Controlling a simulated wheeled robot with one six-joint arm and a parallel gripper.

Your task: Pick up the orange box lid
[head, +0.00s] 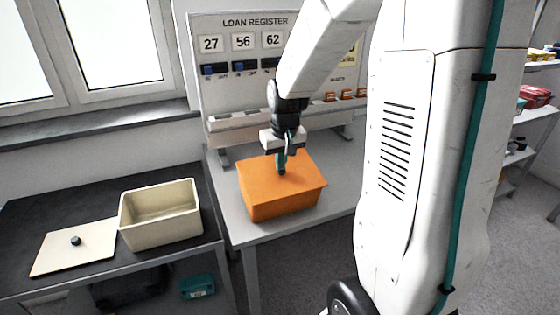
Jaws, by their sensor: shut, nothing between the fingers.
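The orange box (285,203) stands on the grey table with its flat orange lid (303,171) on top. My gripper (281,170) points down over the lid's middle, with its fingertips at or just above the lid. The fingers look closed together, with nothing seen between them. They hide the middle of the lid, so I cannot see a knob there or tell whether they touch it.
A cream open box (160,232) and its cream lid with a black knob (75,241) lie on the dark table at left. A loan register board (255,22) stands behind the orange box. Shelves with items (535,100) are at far right.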

